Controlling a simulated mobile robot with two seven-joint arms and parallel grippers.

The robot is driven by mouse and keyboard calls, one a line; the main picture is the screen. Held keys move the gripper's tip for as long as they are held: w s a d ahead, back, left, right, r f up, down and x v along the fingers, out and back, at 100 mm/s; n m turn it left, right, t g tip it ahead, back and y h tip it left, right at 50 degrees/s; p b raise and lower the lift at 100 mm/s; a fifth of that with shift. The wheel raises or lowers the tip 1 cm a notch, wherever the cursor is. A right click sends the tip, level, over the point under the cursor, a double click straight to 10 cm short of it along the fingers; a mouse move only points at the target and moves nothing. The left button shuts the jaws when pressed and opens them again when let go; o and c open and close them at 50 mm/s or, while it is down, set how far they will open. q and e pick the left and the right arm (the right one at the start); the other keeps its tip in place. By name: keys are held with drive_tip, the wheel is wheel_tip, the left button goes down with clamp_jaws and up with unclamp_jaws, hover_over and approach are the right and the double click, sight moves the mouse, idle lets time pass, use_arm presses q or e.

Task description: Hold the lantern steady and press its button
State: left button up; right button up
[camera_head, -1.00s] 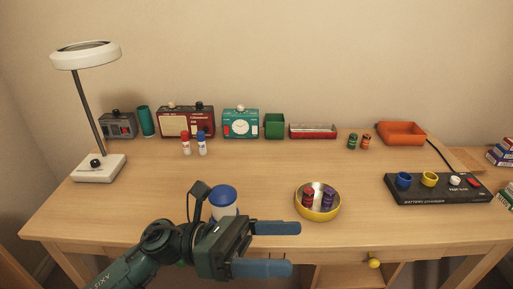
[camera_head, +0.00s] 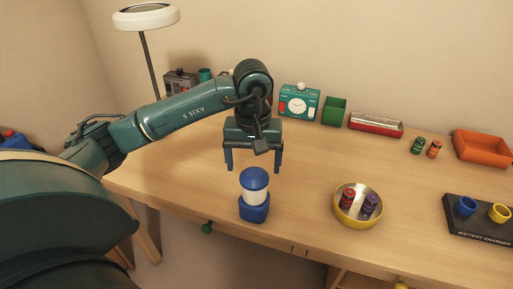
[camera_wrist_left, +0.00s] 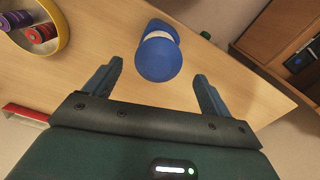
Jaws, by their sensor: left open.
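The lantern (camera_head: 254,193) has a blue cap, a white middle and a blue base. It stands upright near the desk's front edge in the head view. My left gripper (camera_head: 252,170) is open and points down just behind and above the lantern, its fingers apart from it. In the left wrist view the lantern's blue cap (camera_wrist_left: 158,60) lies beyond and between the fingertips of the left gripper (camera_wrist_left: 158,80). I cannot make out the button. My right gripper is not in view.
A yellow bowl (camera_head: 345,217) with several batteries stands to the lantern's right. A black battery charger (camera_head: 470,228) is at the far right. Desk between lantern and bowl is clear.

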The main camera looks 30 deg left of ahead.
sight(254, 188)
use_arm(q)
wheel_tip(254, 188, down, 9)
drive_tip(key=shift+d+f, duration=0.1)
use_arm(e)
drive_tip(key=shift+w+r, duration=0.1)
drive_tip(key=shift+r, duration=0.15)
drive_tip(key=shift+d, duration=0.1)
use_arm(q)
drive_tip(key=c, duration=1.2)
drive_tip(key=shift+c, duration=0.2)
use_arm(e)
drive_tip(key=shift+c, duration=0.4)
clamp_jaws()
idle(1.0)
